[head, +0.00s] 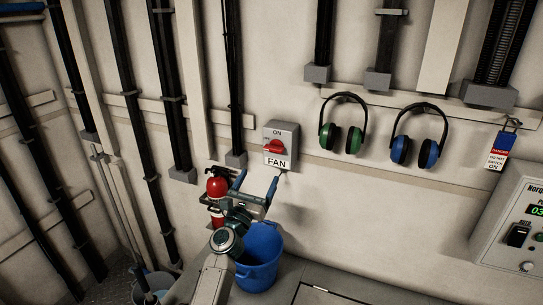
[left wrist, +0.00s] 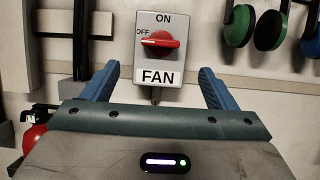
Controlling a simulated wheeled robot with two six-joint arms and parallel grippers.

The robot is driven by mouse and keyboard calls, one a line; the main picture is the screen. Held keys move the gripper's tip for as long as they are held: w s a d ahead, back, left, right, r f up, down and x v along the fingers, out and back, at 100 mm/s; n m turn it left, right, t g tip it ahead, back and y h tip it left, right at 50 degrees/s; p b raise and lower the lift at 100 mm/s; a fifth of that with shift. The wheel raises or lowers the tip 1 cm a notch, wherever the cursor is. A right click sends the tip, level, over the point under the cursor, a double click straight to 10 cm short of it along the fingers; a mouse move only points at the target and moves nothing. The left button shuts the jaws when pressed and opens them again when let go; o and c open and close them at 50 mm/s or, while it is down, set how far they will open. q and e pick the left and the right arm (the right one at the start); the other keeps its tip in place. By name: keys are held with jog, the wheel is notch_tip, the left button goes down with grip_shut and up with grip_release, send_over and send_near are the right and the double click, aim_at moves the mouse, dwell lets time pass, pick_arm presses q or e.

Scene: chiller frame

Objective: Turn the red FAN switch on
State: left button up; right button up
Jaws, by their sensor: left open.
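The FAN switch is a grey box (head: 281,136) on the wall with a red rotary handle (head: 275,146). In the left wrist view the red handle (left wrist: 161,40) lies roughly horizontal, its narrower end toward OFF at the left; ON is printed at the top of the box (left wrist: 158,74). My left gripper (head: 257,182) is just below and in front of the box. It is open and empty, with its blue fingers (left wrist: 161,86) spread wider than the box and apart from the handle. My right gripper is not in view.
Green (head: 343,126) and blue (head: 419,136) ear defenders hang to the right of the switch. A red fire extinguisher (head: 216,185) and a blue bucket (head: 262,262) are near my left arm. A control panel (head: 515,225) is at the far right. Wall in front of the switch is clear.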

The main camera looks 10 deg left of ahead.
aim_at(274, 148)
pick_arm(q)
jog(key=x, duration=1)
jog(key=shift+w, duration=0.1)
jog(key=shift+c, duration=0.2)
jog(key=c, duration=1)
